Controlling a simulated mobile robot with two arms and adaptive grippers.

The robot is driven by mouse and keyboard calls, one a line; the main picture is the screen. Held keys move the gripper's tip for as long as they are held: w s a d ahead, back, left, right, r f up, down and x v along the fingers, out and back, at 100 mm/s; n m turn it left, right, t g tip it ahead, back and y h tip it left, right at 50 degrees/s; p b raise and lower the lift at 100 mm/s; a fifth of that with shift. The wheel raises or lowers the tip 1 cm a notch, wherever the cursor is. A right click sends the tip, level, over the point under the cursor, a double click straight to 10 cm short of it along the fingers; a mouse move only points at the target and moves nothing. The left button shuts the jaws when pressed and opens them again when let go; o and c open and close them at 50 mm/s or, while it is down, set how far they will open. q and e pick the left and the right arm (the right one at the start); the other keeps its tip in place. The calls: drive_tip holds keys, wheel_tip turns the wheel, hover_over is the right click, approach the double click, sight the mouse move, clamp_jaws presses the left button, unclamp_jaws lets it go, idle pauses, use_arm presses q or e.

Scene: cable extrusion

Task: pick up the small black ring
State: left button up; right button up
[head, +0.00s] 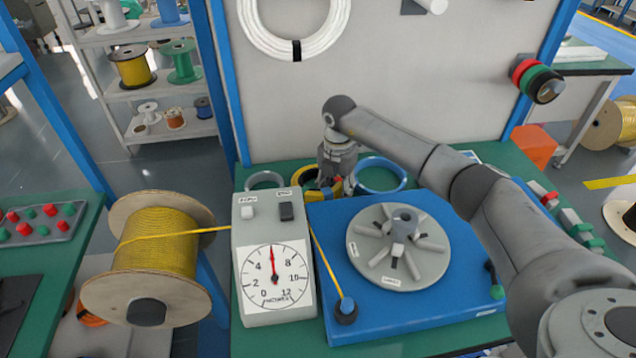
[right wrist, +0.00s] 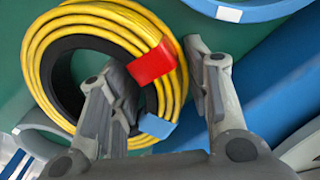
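The small black ring (right wrist: 60,78) shows in the right wrist view, lying flat inside a larger yellow coil (right wrist: 36,62). The yellow coil carries a red tag (right wrist: 152,62), and a blue tag (right wrist: 158,125) sits at the lower right of the coils. My right gripper (right wrist: 162,78) is open. My left gripper is not in view.
A blue ring (head: 380,176) lies right of the yellow coil and a grey ring (head: 264,180) left of it. The dial counter (head: 268,318) and the blue base (head: 450,318) with its round grey plate (head: 370,255) stand in front. The panel (head: 400,100) rises behind.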

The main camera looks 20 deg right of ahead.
clamp_jaws()
wheel_tip(320, 180, up, 10)
drive_tip(key=shift+r+b, duration=0.1)
drive_tip(key=shift+b, duration=0.2)
